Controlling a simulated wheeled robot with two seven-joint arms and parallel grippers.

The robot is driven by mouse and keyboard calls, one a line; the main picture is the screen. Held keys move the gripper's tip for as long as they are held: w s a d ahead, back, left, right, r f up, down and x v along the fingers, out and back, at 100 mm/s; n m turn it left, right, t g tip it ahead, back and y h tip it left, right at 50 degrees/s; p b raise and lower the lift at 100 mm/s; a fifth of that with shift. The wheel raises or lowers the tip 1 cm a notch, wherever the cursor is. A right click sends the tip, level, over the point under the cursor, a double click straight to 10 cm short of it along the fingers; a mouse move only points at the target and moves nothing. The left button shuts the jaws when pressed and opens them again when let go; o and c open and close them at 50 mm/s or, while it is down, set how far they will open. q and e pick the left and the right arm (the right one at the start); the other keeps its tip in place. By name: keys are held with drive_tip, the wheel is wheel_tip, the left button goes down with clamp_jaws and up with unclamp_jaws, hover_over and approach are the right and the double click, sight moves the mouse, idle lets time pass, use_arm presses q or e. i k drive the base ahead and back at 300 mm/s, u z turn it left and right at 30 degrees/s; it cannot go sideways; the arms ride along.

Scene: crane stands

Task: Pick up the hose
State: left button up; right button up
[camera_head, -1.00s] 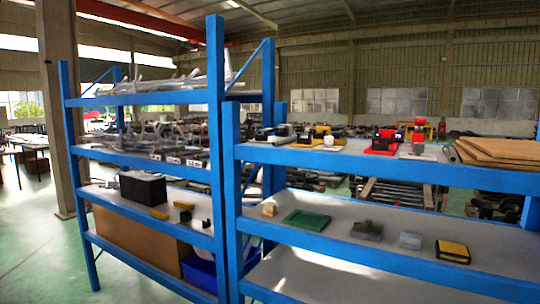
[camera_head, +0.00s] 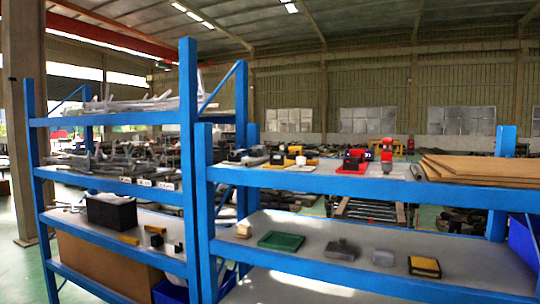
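I cannot make out a clear hose. Long pale tube-like pieces (camera_head: 140,103) lie piled on the top level of the left blue rack (camera_head: 190,150); they are too small to tell apart. A short grey tube-like piece (camera_head: 417,172) lies beside the boards on the upper level of the right blue rack (camera_head: 330,182); I cannot tell whether it is a hose. Neither of my grippers is in view.
The right rack also holds brown boards (camera_head: 485,170), a red device (camera_head: 354,161), a green tray (camera_head: 281,241) and a yellow-black block (camera_head: 424,266). A black box (camera_head: 111,212) stands on the left rack. Green floor (camera_head: 20,272) is open at the left.

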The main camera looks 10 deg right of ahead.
sight(251, 150)
drive_tip(key=u, duration=1.85)
drive_tip(key=i, duration=1.95)
drive_tip(key=z, duration=2.15)
